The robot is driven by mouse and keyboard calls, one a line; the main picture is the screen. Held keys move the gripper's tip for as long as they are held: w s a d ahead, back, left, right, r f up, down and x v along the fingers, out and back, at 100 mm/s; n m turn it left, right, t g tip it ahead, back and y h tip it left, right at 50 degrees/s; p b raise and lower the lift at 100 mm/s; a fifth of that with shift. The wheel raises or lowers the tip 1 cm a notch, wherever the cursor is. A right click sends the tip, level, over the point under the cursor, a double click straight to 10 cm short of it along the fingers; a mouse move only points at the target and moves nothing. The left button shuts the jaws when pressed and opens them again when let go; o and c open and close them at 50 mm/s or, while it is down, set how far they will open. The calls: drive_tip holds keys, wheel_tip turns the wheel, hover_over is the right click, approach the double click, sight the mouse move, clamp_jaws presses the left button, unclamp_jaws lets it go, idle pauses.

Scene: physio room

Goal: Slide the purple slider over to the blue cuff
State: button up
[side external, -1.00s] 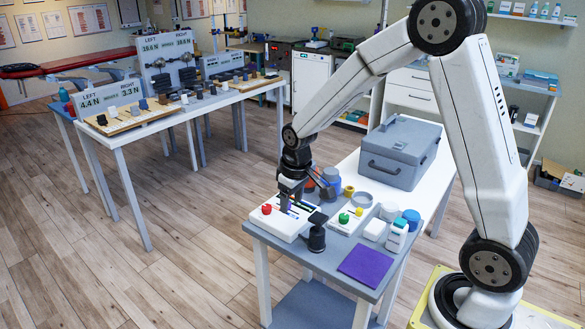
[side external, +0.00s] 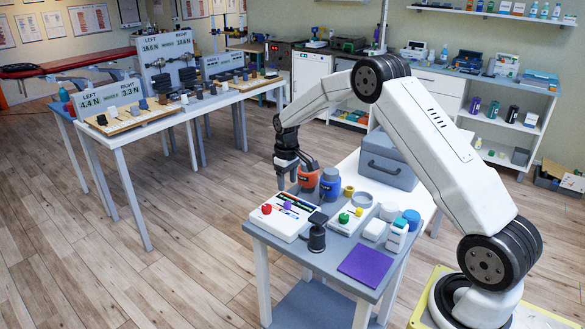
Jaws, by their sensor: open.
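The purple slider (side external: 287,205) stands on a white board (side external: 283,228) with several coloured slots, beside a red knob (side external: 266,209). A blue, rounded, banded object (side external: 330,184), which looks like the blue cuff, stands at the back of the table, right of the board. My gripper (side external: 287,185) is open and empty, fingers pointing down. It hangs above the board's far side, clear of the slider and left of an orange banded object. Which slot the slider sits in is too small to tell.
The orange object (side external: 308,178) stands beside the blue one. A second white board with a green knob (side external: 344,218) lies to the right. A black stand (side external: 317,236) is in front, near a purple mat (side external: 366,266). A grey case (side external: 388,168) stands at the back.

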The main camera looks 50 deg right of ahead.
sight(287, 202)
drive_tip(key=shift+f, duration=0.15)
drive_tip(key=shift+f, duration=3.75)
clamp_jaws()
